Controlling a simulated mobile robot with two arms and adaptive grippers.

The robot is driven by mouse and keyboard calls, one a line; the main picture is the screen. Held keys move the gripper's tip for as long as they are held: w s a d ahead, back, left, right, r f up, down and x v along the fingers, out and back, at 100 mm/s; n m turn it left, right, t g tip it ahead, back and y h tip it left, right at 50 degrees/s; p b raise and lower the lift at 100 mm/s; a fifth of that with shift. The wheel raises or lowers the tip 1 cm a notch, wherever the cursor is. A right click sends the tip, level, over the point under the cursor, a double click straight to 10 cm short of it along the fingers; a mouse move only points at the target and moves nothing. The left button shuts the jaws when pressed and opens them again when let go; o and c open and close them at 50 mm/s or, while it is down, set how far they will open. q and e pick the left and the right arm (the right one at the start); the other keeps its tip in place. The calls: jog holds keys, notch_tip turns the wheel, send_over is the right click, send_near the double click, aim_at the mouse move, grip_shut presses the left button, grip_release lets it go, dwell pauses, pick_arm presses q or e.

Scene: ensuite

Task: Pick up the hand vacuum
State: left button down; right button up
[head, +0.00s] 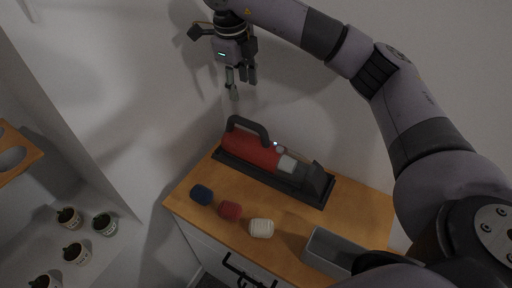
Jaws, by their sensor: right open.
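The hand vacuum (250,150) has a red body, a dark loop handle on top and a grey and black nozzle end pointing right. It lies on a dark tray or base (228,160) at the back of a wooden cabinet top (185,201). My right gripper (236,92) is open and empty, pointing down. In the picture it is above the vacuum's handle end, clearly apart from it. My left gripper is not in view.
A grey open box (333,250) stands at the right. Several small potted plants (76,253) stand at lower left. A wall rises behind the cabinet.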

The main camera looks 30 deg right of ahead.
aim_at(251, 123)
jog(key=d+f, duration=0.1)
jog(key=f, duration=0.2)
jog(key=f+p, duration=0.1)
jog(key=f, duration=0.3)
jog(key=w+d+f, duration=0.1)
jog(key=f, duration=0.3)
jog(key=shift+d+f, duration=0.15)
jog(key=shift+d, duration=0.15)
jog(key=f+p, duration=0.2)
jog(key=f, duration=0.1)
jog(key=f+p, duration=0.1)
jog(key=shift+w+d+f, duration=0.15)
jog(key=shift+d+f, duration=0.2)
jog(key=shift+f, duration=0.3)
jog(key=shift+c, duration=0.4)
grip_shut()
jog(key=shift+w+r, duration=0.1)
jog(key=shift+r, duration=0.05)
